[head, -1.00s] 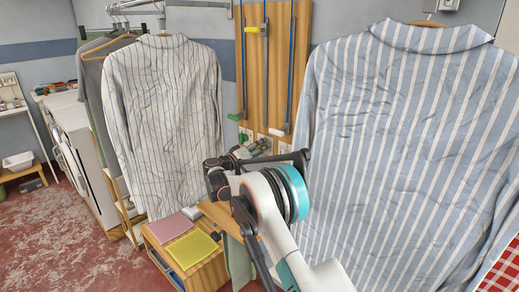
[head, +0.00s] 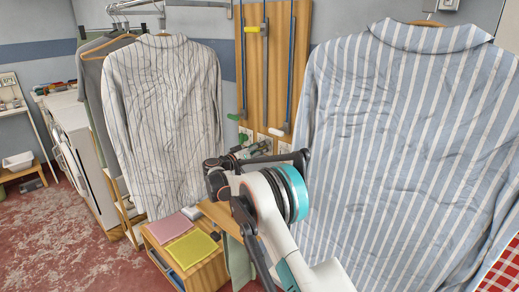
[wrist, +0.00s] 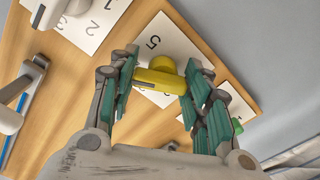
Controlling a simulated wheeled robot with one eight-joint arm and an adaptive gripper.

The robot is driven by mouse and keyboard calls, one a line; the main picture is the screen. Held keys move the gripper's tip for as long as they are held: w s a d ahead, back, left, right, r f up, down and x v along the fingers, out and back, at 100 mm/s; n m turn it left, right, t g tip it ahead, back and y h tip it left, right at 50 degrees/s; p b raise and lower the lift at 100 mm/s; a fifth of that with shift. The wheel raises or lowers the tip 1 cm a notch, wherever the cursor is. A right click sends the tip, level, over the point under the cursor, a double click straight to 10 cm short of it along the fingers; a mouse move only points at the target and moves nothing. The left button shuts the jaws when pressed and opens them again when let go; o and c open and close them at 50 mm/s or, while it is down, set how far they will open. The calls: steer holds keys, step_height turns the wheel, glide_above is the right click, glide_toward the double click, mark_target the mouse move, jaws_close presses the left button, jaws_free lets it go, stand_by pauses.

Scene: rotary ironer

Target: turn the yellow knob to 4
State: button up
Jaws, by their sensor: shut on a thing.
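The yellow knob (wrist: 160,74) shows in the middle of the wrist view, in front of a white card (wrist: 152,42) on a wooden board. A 5 can be read on the card above the knob; its other marks are hidden by the knob and fingers. My gripper (wrist: 156,88) has a green-padded finger on each side of the knob and is shut on it. A dark line runs along the left part of the knob's bar. In the head view my gripper (head: 257,148) is at the lower part of the board, and the yellow knob is hidden there.
A white knob (wrist: 52,12) on a card with 2 and 3 is at upper left in the wrist view. A green knob (wrist: 237,126) is at right. Striped shirts (head: 165,120) (head: 410,150) hang on both sides of the board (head: 275,60).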

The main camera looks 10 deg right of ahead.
steer(key=o, duration=1.1)
steer(key=shift+f, duration=0.15)
steer(key=shift+c, duration=0.2)
steer(key=shift+a, duration=0.1)
steer(key=v, duration=1.2)
